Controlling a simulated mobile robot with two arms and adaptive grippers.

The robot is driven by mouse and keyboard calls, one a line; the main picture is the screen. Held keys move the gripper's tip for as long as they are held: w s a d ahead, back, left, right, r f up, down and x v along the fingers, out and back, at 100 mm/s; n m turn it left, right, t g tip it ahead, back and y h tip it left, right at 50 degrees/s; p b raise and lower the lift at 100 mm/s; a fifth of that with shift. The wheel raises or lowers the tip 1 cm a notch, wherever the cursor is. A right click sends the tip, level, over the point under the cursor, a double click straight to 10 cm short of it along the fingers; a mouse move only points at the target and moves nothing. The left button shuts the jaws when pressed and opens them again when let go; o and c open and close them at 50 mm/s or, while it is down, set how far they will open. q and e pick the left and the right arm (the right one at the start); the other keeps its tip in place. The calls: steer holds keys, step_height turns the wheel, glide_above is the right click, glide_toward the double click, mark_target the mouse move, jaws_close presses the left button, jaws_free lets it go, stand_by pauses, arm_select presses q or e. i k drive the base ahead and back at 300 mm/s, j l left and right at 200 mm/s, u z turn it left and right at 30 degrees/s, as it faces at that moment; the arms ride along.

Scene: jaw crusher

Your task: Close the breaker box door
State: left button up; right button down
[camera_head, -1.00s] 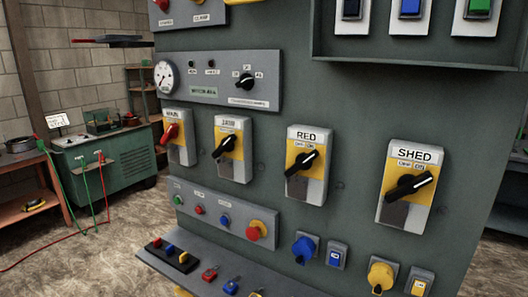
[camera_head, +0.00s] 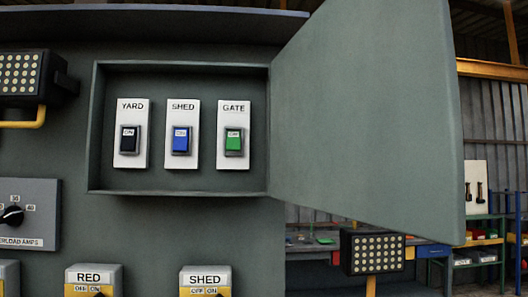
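The breaker box (camera_head: 180,79) is a shallow grey-green recess in the panel. Inside it are three switches on white plates: the YARD switch (camera_head: 129,139) is black, the SHED switch (camera_head: 181,140) is blue and the GATE switch (camera_head: 233,141) is green. The breaker box door (camera_head: 365,105) is a plain grey-green plate. It stands wide open, joined at the box's right edge and swung out to the right towards me. No handle shows on it. Neither of my grippers is in the head view.
A lamp (camera_head: 22,75) on a yellow bracket juts out at the upper left, and another lamp (camera_head: 372,253) stands below the door. Rotary switches marked RED (camera_head: 94,275) and SHED (camera_head: 205,277) sit below the box. A workbench and shelves stand behind at the right.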

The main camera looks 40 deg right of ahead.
mark_target(366, 126)
steer(key=l, duration=0.8)
steer(key=k+l, duration=0.1)
steer(key=l, duration=0.7)
